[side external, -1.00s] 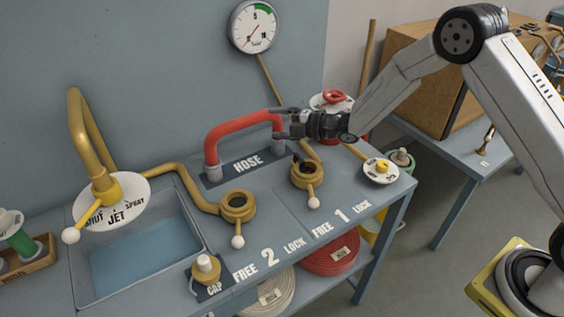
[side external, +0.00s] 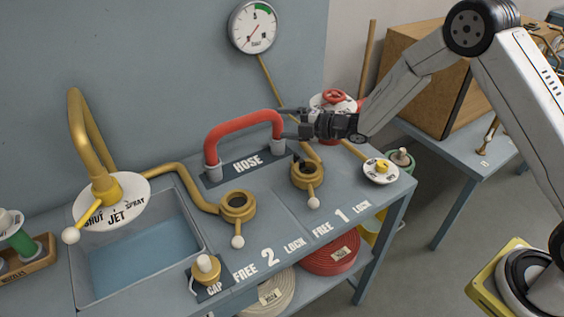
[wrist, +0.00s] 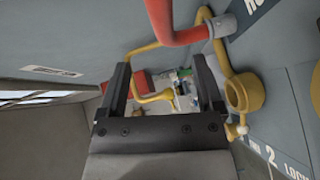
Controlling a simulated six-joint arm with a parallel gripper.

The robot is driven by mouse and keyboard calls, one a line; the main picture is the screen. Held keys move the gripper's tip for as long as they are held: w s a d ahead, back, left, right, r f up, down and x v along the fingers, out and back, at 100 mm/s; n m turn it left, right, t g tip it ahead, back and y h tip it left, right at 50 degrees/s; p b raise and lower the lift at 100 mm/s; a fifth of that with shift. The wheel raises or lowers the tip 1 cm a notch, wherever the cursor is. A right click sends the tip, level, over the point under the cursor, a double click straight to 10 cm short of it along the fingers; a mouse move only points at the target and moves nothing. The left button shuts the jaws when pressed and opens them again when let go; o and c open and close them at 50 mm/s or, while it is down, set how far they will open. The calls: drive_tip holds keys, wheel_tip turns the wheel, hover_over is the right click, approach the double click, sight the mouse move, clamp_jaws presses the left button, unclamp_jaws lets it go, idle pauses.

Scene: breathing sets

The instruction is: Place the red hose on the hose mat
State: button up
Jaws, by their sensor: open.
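The red hose (side external: 240,121) is an arch with grey end cuffs. It stands upright on the dark hose mat (side external: 247,164), labelled HOSE, with both cuffs down on it. In the wrist view, part of the red hose (wrist: 180,32) and a grey cuff cross the top, beside the mat's lettering (wrist: 254,5). My gripper (side external: 283,123) is open at the right end of the arch, level with its upper part. In the wrist view, nothing is held between its fingers (wrist: 160,73). Whether a fingertip still touches the hose is unclear.
Two brass couplings (side external: 238,206) (side external: 306,172) with white-knobbed levers stand in front of the mat. A brass spout (side external: 80,130) and sink (side external: 140,255) are at the left. A red valve wheel (side external: 333,95) is behind my gripper, and a gauge (side external: 254,27) hangs on the wall.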

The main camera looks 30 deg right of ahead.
drive_tip(key=s+d+r+m+g+h, duration=0.2)
drive_tip(key=s+d+m+g+h, duration=0.1)
drive_tip(key=s+d+m+h, duration=0.8)
drive_tip(key=s+a+m+g+y, duration=0.1)
drive_tip(key=s+a+m+g, duration=0.1)
drive_tip(key=s+m+g, duration=0.5)
drive_tip(key=s+f+m, duration=0.1)
drive_tip(key=s+m, duration=0.5)
drive_tip(key=s, duration=0.6)
drive_tip(key=shift+s, duration=0.2)
